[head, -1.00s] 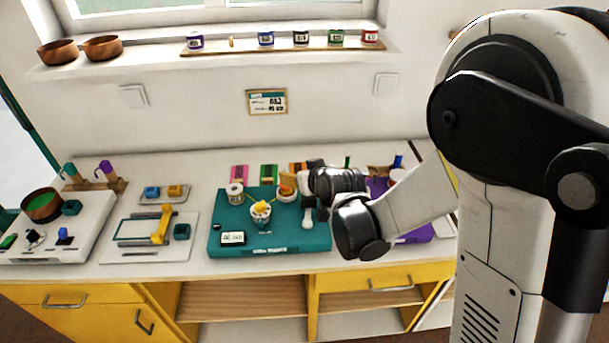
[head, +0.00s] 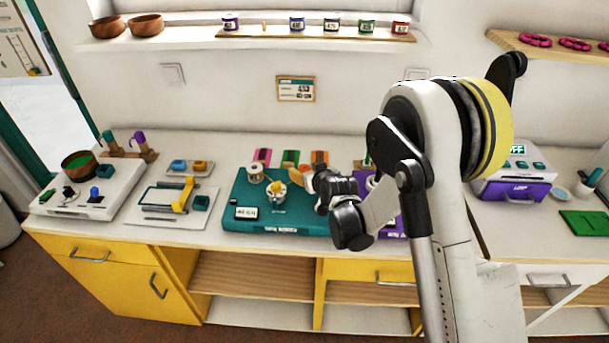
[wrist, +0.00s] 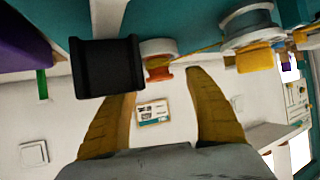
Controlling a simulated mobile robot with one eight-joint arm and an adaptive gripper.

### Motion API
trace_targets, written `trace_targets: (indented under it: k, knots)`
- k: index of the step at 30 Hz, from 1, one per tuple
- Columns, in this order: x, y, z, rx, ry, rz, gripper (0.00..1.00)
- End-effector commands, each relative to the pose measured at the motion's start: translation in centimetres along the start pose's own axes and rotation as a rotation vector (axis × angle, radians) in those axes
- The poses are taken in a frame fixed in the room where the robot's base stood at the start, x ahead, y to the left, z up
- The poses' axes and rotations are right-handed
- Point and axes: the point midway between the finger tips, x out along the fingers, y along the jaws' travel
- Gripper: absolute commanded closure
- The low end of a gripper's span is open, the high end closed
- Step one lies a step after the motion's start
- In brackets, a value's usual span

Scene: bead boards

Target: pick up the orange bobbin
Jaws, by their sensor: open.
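The orange bobbin (wrist: 158,70), with pale flanges, shows in the wrist view just beyond and between the two fingertips. My gripper (wrist: 158,84) is open, with one yellow-brown finger on each side, and nothing is clearly held. I cannot tell whether a finger touches the bobbin. A black block or spool (wrist: 107,68) stands close beside it, by the left finger's tip. In the head view my gripper (head: 299,177) is low over the teal bead board (head: 285,222), at its right side, and it largely hides the bobbin there.
A white-flanged spool (head: 256,172) and a cup with yellow pieces (head: 273,193) stand left of my gripper. A purple board (head: 390,230) is partly hidden behind my arm. A white tray with a yellow handle (head: 176,205) lies left. The windowsill jars (head: 297,24) are farther back.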

Motion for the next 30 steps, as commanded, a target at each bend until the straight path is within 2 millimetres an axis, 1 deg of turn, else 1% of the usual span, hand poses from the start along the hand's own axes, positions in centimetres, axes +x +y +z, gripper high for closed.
trace_targets:
  k: [1,4,6,11,14,15,16,26,30]
  knots:
    - [1.1,-0.1,0.4,0.000,0.000,-0.001,0.37]
    - [2.4,0.0,0.3,0.000,0.000,0.000,0.37]
    - [2.7,0.0,0.2,0.000,0.000,0.000,0.37]
    - [2.6,0.0,0.1,0.000,0.000,0.000,0.37]
    - [2.6,0.0,0.1,0.000,0.000,0.001,0.64]
    - [2.6,0.0,0.1,0.000,0.000,0.001,0.76]
    - [2.6,0.0,0.1,0.000,0.000,0.001,0.83]
    - [2.6,0.0,0.1,0.000,0.000,0.001,0.84]
    - [2.4,0.0,-0.3,0.000,0.000,0.001,0.84]
